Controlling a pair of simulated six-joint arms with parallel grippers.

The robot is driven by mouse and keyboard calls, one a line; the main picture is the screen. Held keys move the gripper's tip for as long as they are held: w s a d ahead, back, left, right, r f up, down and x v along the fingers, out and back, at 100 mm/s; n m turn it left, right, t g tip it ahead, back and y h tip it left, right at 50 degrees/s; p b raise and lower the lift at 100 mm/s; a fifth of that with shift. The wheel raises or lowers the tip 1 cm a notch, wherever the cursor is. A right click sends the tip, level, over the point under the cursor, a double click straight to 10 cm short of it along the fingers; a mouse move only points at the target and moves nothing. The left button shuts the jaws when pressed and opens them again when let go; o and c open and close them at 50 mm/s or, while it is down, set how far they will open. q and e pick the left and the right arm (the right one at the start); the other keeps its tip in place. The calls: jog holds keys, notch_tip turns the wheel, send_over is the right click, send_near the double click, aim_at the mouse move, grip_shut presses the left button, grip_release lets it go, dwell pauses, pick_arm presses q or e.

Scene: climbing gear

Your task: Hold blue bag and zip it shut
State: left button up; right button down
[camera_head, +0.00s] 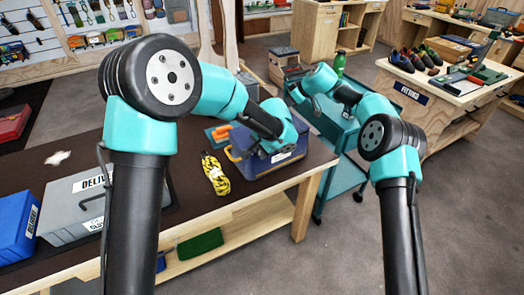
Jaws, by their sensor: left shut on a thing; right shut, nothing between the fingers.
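The blue bag (284,166) sits on the dark top of the workbench near its right end, with a pale label on its front. My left gripper (262,151) reaches down over it and is shut on the bag; its fingertips and the exact place of the grip are hard to make out. My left wrist hides much of the bag's top, and I cannot see the zip or whether the bag is open. My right gripper (299,94) is shut and empty, behind and above the bag, apart from it.
A coiled yellow-black rope (214,173) lies left of the bag, with orange items (221,132) behind it. A grey case (75,204) and a blue box (17,226) stand at the left of the bench. A teal cart (340,180) stands close to the bench's right.

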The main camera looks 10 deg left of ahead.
jog(key=shift+r, duration=1.25)
pick_arm(q)
jog(key=o, duration=1)
jog(key=v, duration=1.7)
jog(key=shift+d+r, duration=0.15)
jog(key=shift+d, duration=0.05)
